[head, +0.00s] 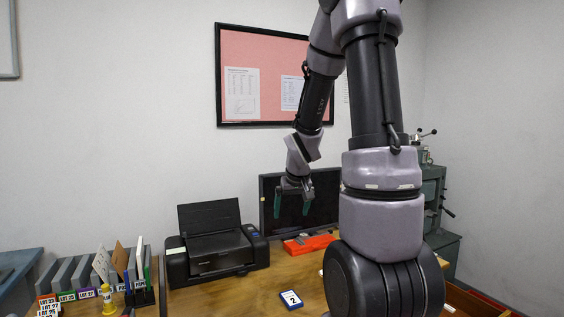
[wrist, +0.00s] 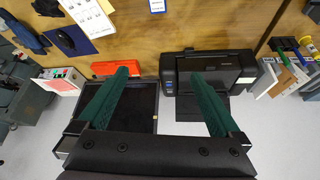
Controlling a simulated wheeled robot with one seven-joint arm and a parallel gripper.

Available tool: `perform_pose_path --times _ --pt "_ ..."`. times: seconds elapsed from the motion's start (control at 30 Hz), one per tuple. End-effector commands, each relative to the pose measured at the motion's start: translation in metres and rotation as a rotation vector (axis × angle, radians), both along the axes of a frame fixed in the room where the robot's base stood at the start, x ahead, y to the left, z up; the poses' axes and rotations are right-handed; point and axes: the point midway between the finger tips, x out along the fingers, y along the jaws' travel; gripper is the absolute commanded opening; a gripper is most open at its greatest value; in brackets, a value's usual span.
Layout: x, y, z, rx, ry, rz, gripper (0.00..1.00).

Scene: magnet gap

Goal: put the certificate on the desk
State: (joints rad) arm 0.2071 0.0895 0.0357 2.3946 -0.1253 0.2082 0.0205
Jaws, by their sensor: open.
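I cannot tell for sure which thing is the certificate. White printed sheets, one at left (head: 241,93) and one beside it (head: 291,92), hang on the pink board. A white sheet (wrist: 88,14) also lies on the desk in the wrist view. The desk (head: 240,295) is wooden and also shows in the wrist view (wrist: 220,22). My gripper (head: 292,206) is open and empty, its green fingers pointing down in front of the dark monitor. In the wrist view my gripper (wrist: 160,76) has its fingers spread over the monitor and printer, with nothing between them.
A black printer (head: 215,248) stands on the desk, with a red object (head: 308,243) right of it and the monitor (head: 325,205) behind. A blue-edged card marked 2 (head: 290,299) lies in front. A rack of labelled files (head: 75,275) stands at left. Desk wood between them is bare.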

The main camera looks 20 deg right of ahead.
Motion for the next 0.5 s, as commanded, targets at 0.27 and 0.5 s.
perform_pose_path --times 0.27,0.5 --pt "-0.075 0.054 0.115 0.122 -0.086 -0.079 1.00" --pt "-0.154 0.097 0.172 0.271 -0.130 -0.096 1.00"
